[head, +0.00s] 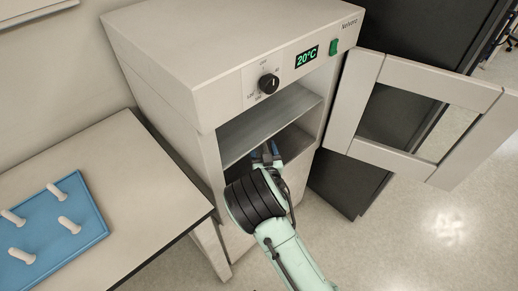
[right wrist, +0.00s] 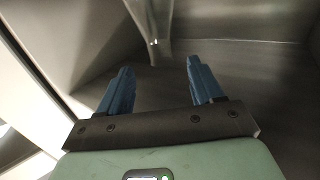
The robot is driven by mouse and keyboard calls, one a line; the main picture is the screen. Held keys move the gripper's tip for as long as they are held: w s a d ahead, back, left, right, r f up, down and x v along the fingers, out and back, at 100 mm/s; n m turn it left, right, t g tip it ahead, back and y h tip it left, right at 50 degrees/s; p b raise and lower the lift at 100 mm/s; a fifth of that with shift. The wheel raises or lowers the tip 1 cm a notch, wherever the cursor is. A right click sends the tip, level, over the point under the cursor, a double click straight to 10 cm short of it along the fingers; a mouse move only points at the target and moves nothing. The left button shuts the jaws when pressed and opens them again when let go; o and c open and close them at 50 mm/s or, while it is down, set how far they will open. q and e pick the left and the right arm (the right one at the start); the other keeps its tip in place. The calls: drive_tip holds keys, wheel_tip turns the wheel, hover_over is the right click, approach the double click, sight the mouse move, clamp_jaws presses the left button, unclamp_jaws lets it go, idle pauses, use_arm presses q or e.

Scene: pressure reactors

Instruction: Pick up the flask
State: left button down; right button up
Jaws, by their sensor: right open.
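A translucent glass object, seemingly the flask (right wrist: 152,28), shows at the top of the right wrist view, inside the oven; its upper part is cut off by the frame. My right gripper (right wrist: 158,78) is open, its two blue fingers apart with nothing between them. The glass lies just beyond the fingertips, roughly in line with the gap. In the head view my right gripper (head: 267,150) reaches into the oven's lower compartment, under the shelf. The flask is not visible there. My left gripper is not in view.
The oven (head: 190,60) reads 20°C; its framed door (head: 360,100) stands open to the right. A shelf (head: 270,120) lies just above my right gripper, and walls are close on both sides. At left, a table (head: 130,170) holds a blue tray (head: 85,205) with several white pegs.

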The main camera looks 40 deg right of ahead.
sight(260, 151)
drive_tip(key=x, duration=0.5)
drive_tip(key=b+x, duration=0.1)
drive_tip(key=x, duration=0.4)
drive_tip(key=shift+r, duration=0.1)
drive_tip(key=c, duration=1.2)
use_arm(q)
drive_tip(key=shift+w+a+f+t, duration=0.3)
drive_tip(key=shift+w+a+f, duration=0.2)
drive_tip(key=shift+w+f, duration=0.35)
use_arm(e)
clamp_jaws()
